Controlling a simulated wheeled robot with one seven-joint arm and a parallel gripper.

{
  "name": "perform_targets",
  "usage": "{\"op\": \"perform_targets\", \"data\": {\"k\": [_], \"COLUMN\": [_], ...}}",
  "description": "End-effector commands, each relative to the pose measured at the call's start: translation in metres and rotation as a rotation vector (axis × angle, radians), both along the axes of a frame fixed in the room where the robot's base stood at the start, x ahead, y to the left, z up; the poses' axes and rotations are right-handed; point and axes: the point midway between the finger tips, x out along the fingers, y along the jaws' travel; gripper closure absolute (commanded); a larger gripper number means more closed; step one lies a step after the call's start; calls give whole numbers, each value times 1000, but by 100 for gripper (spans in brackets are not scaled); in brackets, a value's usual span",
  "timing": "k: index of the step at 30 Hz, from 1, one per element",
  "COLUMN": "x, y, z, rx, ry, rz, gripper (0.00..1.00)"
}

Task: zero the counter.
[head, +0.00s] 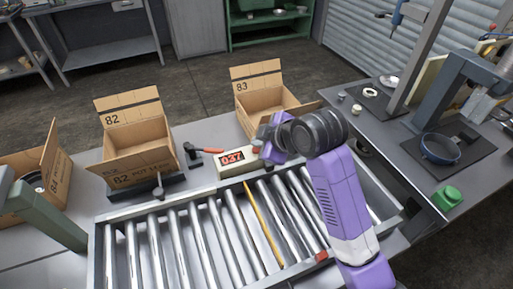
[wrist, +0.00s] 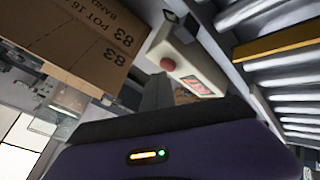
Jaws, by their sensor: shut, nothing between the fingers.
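The counter (head: 236,162) is a small pale box with a lit red display that seems to read 037. It stands on the bench behind the roller conveyor. In the wrist view the counter (wrist: 180,50) shows its display and a round red button (wrist: 167,64). My gripper (head: 266,141) is shut and empty at the right end of the counter. I cannot tell whether it touches the button. In the wrist view the gripper's dark body fills the bottom.
Cardboard box 83 (head: 262,99) stands just behind the counter and box 82 (head: 140,138) to the left. A red-handled tool (head: 207,150) lies beside the counter. The roller conveyor (head: 200,235) is in front, with a yellow strip (head: 262,225) across it. A blue pan (head: 441,149) sits at right.

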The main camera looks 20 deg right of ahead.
Motion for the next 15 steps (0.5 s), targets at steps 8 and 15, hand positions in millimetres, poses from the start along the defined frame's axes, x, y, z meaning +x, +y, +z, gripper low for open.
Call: {"op": "perform_targets", "data": {"k": [8,15], "x": [0,0], "y": [0,0], "z": [-3,-6], "rx": [0,0], "ry": [0,0], "rz": [0,0], "gripper": [100,100]}}
